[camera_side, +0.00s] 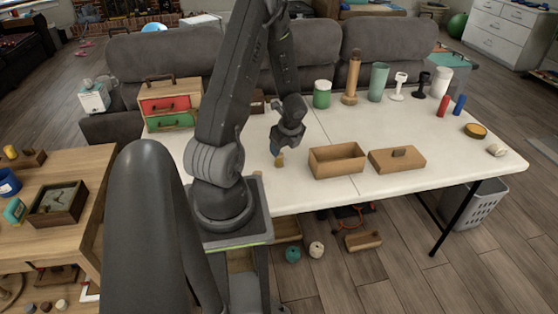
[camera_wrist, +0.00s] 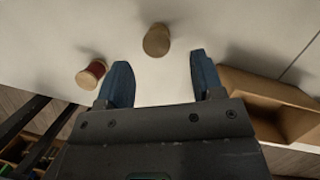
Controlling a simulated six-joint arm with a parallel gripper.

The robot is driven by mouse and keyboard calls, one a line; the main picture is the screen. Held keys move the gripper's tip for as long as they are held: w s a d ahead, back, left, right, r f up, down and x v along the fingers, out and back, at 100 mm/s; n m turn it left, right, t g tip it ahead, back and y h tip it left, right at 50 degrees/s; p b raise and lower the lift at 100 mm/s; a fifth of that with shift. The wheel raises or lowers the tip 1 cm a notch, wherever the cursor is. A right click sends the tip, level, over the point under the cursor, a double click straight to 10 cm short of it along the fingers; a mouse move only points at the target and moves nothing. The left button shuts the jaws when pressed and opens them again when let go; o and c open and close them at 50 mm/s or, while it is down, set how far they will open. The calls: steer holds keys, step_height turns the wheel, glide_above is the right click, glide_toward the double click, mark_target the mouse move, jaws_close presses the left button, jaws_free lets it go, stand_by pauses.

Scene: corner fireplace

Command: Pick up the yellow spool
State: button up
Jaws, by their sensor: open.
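A small tan-yellow spool (camera_side: 279,160) stands on the white table just below my gripper (camera_side: 277,147). In the wrist view the tan round top of a spool (camera_wrist: 156,40) shows between and slightly beyond the blue fingertips of my gripper (camera_wrist: 160,60); its side colour is mostly hidden. The fingers are apart, nothing is between them in grip, and I see no contact. A second spool with tan ends and a dark red middle (camera_wrist: 91,74) stands to the left, outside the left finger.
An open cardboard-coloured box (camera_side: 337,160) stands right of my gripper, and its wall shows in the wrist view (camera_wrist: 262,88). A green jar (camera_side: 322,94) and a wooden bottle (camera_side: 352,79) stand at the back. The table (camera_side: 330,198) is clear in front.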

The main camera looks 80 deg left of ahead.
mark_target(279, 160)
steer(key=shift+x, duration=3.1)
steer(key=shift+s, duration=0.2)
steer(key=shift+c, duration=0.4)
steer(key=shift+d, duration=0.1)
steer(key=c, duration=0.9)
